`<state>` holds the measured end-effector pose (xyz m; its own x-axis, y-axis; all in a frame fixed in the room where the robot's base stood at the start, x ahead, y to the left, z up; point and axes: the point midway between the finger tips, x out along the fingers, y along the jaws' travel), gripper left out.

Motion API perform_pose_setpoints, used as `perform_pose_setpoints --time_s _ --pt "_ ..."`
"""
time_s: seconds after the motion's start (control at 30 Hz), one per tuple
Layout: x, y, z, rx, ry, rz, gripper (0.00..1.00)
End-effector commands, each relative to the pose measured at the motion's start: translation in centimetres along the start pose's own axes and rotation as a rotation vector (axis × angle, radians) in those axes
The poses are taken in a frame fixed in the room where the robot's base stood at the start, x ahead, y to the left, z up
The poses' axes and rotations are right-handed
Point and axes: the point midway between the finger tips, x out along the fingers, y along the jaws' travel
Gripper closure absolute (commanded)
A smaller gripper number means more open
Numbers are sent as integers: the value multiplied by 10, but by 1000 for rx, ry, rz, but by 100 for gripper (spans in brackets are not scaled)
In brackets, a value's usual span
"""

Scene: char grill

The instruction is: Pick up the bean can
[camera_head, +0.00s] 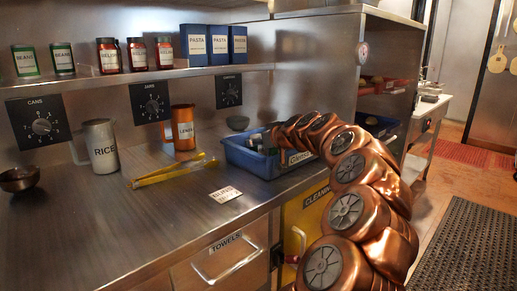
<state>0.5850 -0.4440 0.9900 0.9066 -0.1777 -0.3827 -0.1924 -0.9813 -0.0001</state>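Two green cans with white labels stand upright on the metal wall shelf at the upper left. The labels appear to read BEANS: one bean can (25,61) is near the left edge and the other bean can (62,58) is just right of it. My copper-coloured arm arches up from the lower right and its far end reaches left over the blue bin. My gripper (269,137) seems to be at that end, well right of and below the cans. Its fingers are too small and hidden to read. Nothing of mine touches the cans.
Red relish jars (137,53) and blue pasta boxes (194,45) share the shelf (170,73). On the counter stand a rice pitcher (101,147), a copper pitcher (183,128), yellow tongs (172,173), a metal bowl (19,178) and the blue bin (246,161).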

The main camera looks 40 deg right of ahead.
Motion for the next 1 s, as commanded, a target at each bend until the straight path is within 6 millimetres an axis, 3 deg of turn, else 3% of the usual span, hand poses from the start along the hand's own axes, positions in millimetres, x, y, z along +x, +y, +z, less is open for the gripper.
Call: perform_pose_setpoints --time_s 0.27,0.63,1.0 --pt "-7 1 -16 -2 1 1 86" --pt "-37 1 -89 -4 5 4 86" --pt "-60 0 -144 -2 5 4 86"
